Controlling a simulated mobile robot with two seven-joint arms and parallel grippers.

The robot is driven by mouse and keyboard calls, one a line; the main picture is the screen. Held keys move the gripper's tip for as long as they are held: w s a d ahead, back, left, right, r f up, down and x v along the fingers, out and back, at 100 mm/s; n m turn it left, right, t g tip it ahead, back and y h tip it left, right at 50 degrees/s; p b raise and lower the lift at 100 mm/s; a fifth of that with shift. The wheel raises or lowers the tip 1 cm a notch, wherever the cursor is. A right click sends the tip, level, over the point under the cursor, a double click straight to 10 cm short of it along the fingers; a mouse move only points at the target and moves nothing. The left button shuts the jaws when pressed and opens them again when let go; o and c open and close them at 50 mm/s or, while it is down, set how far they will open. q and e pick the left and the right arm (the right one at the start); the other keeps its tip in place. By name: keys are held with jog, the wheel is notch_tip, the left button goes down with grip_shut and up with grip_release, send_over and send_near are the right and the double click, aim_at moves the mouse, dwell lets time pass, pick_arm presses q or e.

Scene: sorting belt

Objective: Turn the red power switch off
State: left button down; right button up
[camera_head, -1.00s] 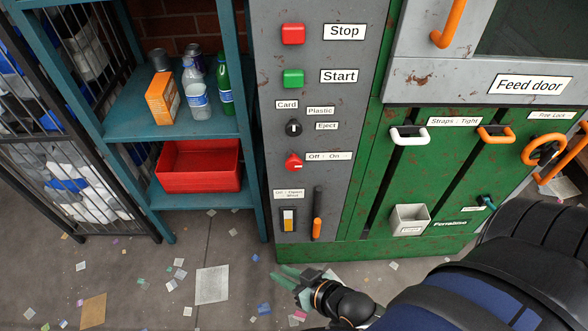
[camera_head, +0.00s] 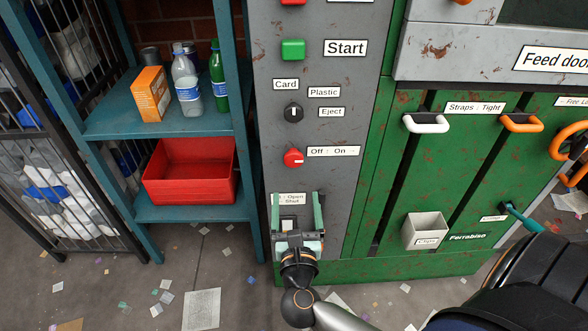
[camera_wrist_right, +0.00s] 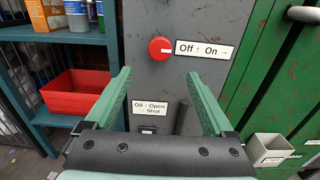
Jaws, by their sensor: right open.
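The red power switch (camera_head: 293,158) is a round red knob with a white mark on the grey panel. Its label (camera_head: 334,151) reads "Off" and "On" with arrows. In the right wrist view the red switch (camera_wrist_right: 161,48) is ahead, beyond and between the fingertips, with its white mark pointing right. My right gripper (camera_head: 297,198) is open and empty, just below the switch and apart from it; it also shows in the right wrist view (camera_wrist_right: 160,80). It covers much of the oil lever area. My left gripper is not in view.
Above the switch are a black selector knob (camera_head: 293,112) and a green Start button (camera_head: 293,49). A teal shelf (camera_head: 190,120) with a red bin (camera_head: 190,178) stands to the left. A grey clips box (camera_head: 424,230) hangs on the green door to the right.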

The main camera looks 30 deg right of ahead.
aim_at(294, 162)
jog(key=x, duration=1.2)
jog(key=shift+a, duration=0.1)
jog(key=shift+c, duration=0.4)
jog(key=c, duration=1.3)
jog(key=shift+o, duration=0.2)
